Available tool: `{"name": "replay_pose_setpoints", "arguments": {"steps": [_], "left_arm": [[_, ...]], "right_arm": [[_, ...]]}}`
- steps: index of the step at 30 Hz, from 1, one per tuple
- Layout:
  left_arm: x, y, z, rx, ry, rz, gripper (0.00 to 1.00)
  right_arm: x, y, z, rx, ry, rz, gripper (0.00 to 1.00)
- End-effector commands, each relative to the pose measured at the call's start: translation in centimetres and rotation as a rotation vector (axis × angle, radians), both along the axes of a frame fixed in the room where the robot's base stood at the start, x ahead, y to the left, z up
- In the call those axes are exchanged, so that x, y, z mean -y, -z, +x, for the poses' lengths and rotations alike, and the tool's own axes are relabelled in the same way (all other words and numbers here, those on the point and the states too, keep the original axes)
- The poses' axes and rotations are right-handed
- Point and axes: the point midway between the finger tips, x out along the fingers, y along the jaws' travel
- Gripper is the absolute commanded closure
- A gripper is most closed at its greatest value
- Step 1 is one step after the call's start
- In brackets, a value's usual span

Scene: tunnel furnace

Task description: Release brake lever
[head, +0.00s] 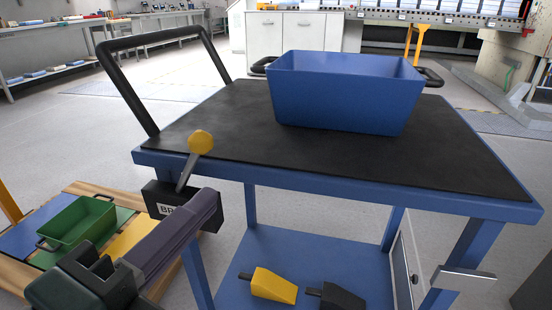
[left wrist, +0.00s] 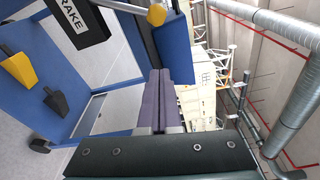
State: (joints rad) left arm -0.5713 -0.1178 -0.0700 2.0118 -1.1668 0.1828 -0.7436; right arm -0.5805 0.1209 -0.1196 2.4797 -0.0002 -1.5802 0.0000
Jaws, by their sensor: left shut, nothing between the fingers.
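The brake lever has a yellow ball knob (head: 201,142) on a dark shaft. It rises from a black box (head: 158,190) at the near left corner of the blue cart (head: 330,185) and leans slightly right in the head view. The box's label is partly covered by my left gripper (head: 212,203). That gripper is shut and empty, its fingertips in front of the box and below the knob. In the left wrist view, the shut fingers (left wrist: 161,74) show below the yellow knob (left wrist: 156,14), with a visible gap, and the box (left wrist: 85,20) reads "RAKE". My right gripper is not in view.
A blue bin (head: 345,95) stands on the cart's black mat. A black push handle (head: 120,80) rises at the left. Yellow and black wedges (head: 273,286) lie on the lower shelf. A green tray (head: 75,225) sits at the lower left. Floor behind is open.

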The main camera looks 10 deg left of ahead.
Motion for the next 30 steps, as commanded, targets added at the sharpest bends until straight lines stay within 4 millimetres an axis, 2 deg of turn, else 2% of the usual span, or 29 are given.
{"name": "replay_pose_setpoints", "arguments": {"steps": [11,15,20,30], "left_arm": [[0.2,0.1,0.0,0.004,0.008,0.006,1.0],[0.4,0.0,0.8,0.004,0.009,0.005,1.0],[0.8,0.0,3.3,0.007,0.008,0.007,1.0],[1.9,0.3,10.0,0.006,0.006,0.006,1.0]], "right_arm": [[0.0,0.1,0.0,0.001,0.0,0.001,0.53],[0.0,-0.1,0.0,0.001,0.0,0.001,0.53],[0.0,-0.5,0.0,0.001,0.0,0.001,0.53],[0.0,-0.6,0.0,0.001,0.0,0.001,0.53]]}}
